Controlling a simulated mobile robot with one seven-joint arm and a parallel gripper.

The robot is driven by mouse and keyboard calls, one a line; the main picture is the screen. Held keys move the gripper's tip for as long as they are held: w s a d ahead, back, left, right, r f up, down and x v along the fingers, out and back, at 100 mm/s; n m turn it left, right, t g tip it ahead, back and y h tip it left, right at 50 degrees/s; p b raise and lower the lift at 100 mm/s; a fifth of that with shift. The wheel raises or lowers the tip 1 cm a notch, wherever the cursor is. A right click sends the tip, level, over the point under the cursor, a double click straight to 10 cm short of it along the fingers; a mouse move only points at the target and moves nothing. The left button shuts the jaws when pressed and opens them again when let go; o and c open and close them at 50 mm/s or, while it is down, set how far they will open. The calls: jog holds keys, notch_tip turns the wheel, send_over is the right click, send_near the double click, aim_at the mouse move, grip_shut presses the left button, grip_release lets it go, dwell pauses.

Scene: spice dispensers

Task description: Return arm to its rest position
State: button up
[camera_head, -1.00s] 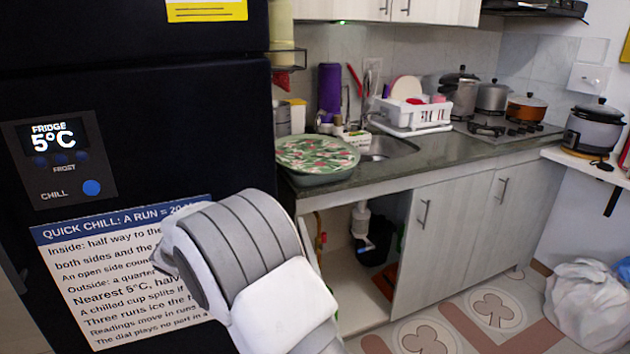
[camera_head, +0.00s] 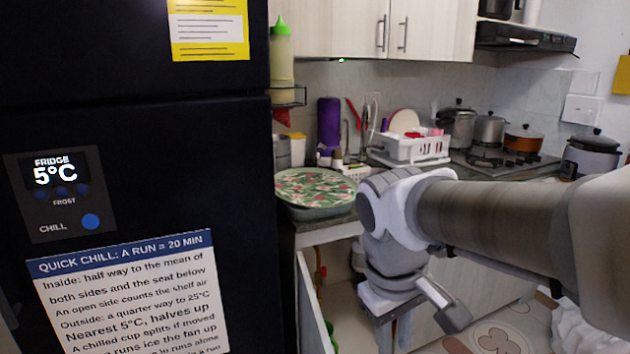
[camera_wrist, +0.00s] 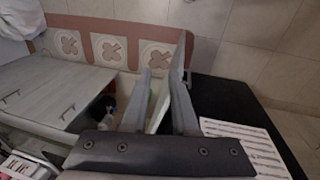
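My arm reaches in from the right of the head view, and my gripper (camera_head: 393,338) hangs below its wrist, in front of the counter and the lower cabinet. Its fingers point down, and their tips are cut off near the bottom edge. In the wrist view my gripper (camera_wrist: 160,75) shows two fingers apart with nothing held between them. The cabinet opening and an upright door panel (camera_wrist: 186,50) lie beyond the fingers.
The black fridge (camera_head: 130,130) with its display and notice fills the left. The counter holds a green patterned tray (camera_head: 315,185), a white dish rack (camera_head: 415,147) and several pots. An open cabinet door (camera_head: 312,315) stands by the fridge. Tiled floor lies below.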

jog(key=s+d+m+t+y, duration=0.1)
jog(key=s+d+m+t, duration=0.3)
jog(key=s, duration=0.3)
notch_tip(320, 180, up, 17)
jog(key=m+p, duration=0.1)
jog(key=p, duration=1.5)
jog(key=shift+a, duration=0.45)
